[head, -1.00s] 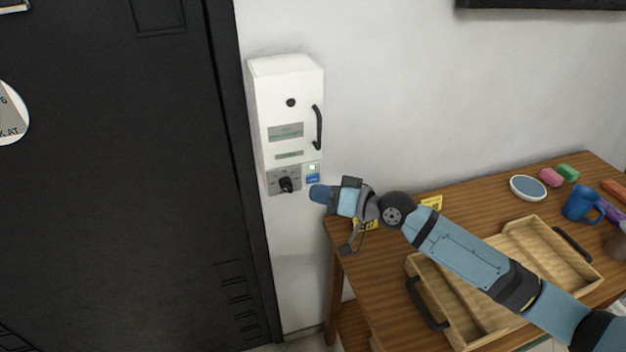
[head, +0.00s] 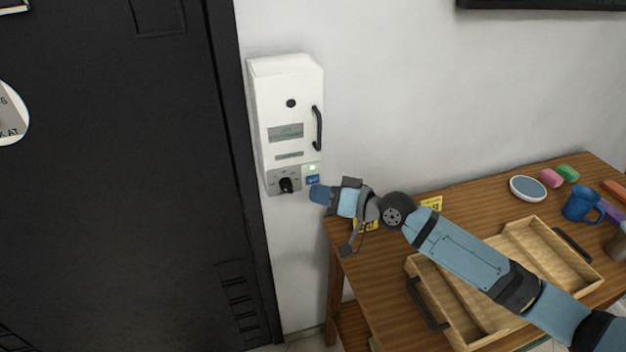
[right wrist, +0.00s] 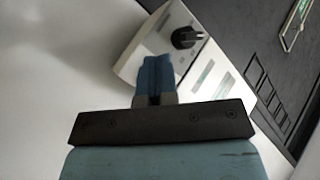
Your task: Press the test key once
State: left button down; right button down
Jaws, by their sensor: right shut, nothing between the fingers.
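A white wall box (head: 285,95) hangs on the wall beside the dark door. On its lower panel are a black rotary knob (head: 287,185), a small lit green lamp (head: 312,168) and a blue key (head: 313,180) with small unreadable lettering. My right gripper (head: 317,194) is shut and empty, its tip just right of and slightly below the blue key; I cannot tell whether it touches. In the right wrist view the shut fingers (right wrist: 155,75) point at the box (right wrist: 150,45), with the knob (right wrist: 187,38) to their right. The fingers hide the blue key there. My left gripper is not in view.
A wooden table (head: 385,270) stands to the right under my right arm. It bears a wooden tray (head: 462,335), a blue mug (head: 581,204), a white-rimmed dish (head: 528,188) and yellow cards (head: 432,203). A dark door (head: 110,180) fills the left.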

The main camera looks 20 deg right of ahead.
jog(key=shift+w, duration=0.15)
dwell(0.6)
jog(key=shift+w+b, duration=0.3)
jog(key=shift+w, duration=0.3)
dwell(0.6)
jog(key=shift+s, duration=0.8)
jog(key=s+p, duration=0.3)
jog(key=s, duration=0.2)
jog(key=shift+d, duration=0.1)
